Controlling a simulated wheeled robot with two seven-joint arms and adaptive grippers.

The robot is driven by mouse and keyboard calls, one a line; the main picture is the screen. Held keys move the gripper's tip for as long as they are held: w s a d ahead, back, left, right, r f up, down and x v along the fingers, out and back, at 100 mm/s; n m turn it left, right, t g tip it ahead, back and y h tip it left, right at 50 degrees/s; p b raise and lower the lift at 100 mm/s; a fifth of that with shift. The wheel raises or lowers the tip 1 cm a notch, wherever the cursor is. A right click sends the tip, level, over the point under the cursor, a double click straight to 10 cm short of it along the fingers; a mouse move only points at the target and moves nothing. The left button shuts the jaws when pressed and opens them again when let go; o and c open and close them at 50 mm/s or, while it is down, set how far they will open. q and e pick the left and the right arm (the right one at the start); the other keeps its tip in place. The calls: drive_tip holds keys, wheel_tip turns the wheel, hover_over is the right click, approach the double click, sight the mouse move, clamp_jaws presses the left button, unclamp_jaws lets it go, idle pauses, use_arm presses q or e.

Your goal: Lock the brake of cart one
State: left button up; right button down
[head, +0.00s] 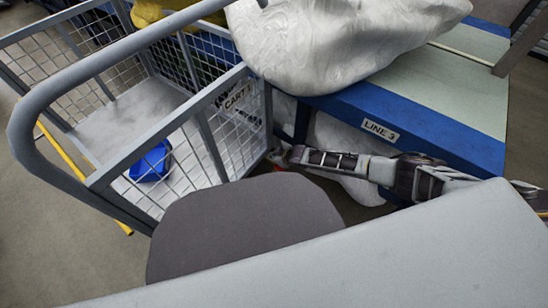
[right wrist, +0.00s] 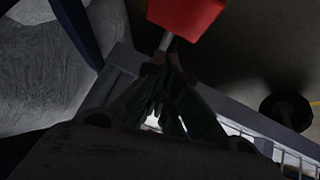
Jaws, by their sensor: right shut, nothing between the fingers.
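Cart one is a grey mesh-sided cart (head: 212,140) with a "CART 1" sign (head: 237,96), at the left of the head view. A red brake pedal (right wrist: 186,14) on a short metal stem shows at the top of the right wrist view. A small bit of red shows low by the cart's corner in the head view, mostly hidden. My right gripper (head: 279,156) reaches in from the right, low beside that corner. In the right wrist view its fingertips (right wrist: 164,62) are together and empty, close to the stem; contact cannot be told. My left gripper is out of view.
A blue-edged table (head: 440,132) labelled "LINE 3" stands above and behind my right arm, with a large white plastic-wrapped bundle (head: 335,45) on it. A blue bucket (head: 150,162) is inside the cart. A dark wheel (right wrist: 287,110) shows at the right of the wrist view.

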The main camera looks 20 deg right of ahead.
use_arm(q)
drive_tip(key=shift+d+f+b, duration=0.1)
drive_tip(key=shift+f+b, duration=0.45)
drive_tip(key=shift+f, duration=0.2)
use_arm(e)
drive_tip(key=shift+d+f, duration=0.2)
drive_tip(key=shift+f, duration=0.75)
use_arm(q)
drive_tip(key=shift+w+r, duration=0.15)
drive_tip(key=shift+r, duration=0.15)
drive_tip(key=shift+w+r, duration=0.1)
